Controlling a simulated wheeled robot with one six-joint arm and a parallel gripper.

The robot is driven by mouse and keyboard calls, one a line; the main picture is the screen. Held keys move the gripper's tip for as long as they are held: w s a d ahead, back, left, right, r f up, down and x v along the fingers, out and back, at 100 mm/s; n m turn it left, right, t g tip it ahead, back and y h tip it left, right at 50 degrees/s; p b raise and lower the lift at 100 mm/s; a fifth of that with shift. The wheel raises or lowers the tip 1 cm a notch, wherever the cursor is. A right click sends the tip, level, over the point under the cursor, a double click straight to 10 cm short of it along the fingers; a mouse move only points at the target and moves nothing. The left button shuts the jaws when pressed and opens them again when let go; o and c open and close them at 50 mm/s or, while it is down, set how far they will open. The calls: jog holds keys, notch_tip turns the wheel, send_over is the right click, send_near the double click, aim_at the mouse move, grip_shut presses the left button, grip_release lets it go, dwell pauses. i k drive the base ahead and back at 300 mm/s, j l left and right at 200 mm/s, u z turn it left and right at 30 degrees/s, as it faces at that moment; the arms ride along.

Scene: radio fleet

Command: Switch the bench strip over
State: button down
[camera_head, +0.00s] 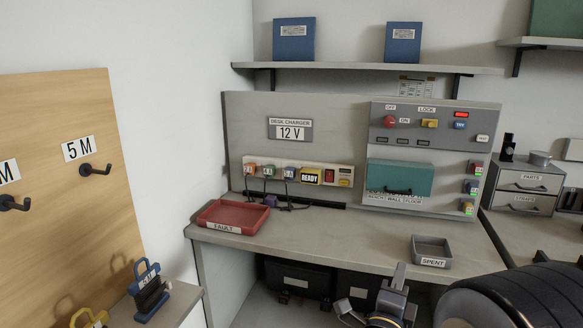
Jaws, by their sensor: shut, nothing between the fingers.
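The bench strip (300,184) is a pale bar on the low part of the grey back panel, under a "DESK CHARGER 12 V" sign (290,129). Orange, green and blue plugs with cables sit in its left part. The switch's position is too small to tell. My gripper (398,278) is at the bottom, shut and empty, in front of the bench and well apart from the strip.
A red "FAULT" tray (232,229) lies on the bench's left, a grey "SPENT" tray (432,241) near its front right. A control panel (434,120) with red and yellow controls and a teal box (399,178) stand right of the strip. The bench middle is clear.

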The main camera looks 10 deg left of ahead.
aim_at(329, 174)
jog(key=i+j+u, duration=0.2)
jog(key=i, duration=0.3)
jog(key=i+u, duration=0.2)
jog(key=i, duration=0.25)
